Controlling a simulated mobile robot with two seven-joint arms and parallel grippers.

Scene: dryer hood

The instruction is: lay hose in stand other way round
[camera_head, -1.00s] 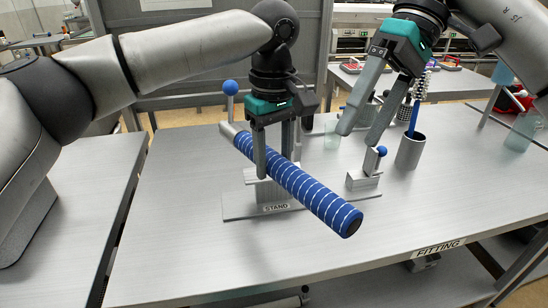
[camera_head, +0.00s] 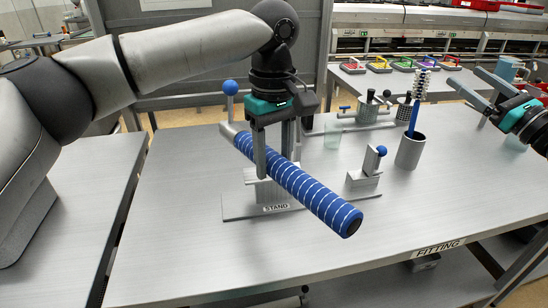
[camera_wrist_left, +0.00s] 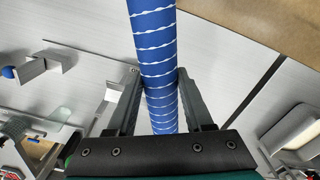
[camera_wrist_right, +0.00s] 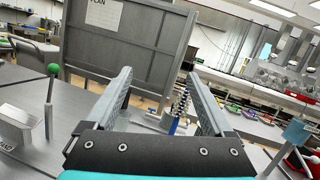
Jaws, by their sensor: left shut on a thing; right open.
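The blue hose (camera_head: 302,187) with pale spiral stripes runs from a grey end at the upper left to a dark open end at the lower right. My left gripper (camera_head: 276,166) is shut on the hose near its middle; the left wrist view shows the hose (camera_wrist_left: 156,55) between its fingers. The grey stand (camera_head: 250,207), labelled STAND, is on the table under the hose; the hose and gripper partly hide it, so I cannot tell whether they touch. My right gripper (camera_head: 476,92) is open and empty at the right, away from the hose.
A small grey block with a blue-knobbed lever (camera_head: 364,178) stands right of the hose. Behind it are a grey cup (camera_head: 410,151) holding a brush (camera_head: 415,110) and a clear glass (camera_head: 333,134). A blue ball on a post (camera_head: 230,88) rises behind the stand. The front right tabletop is clear.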

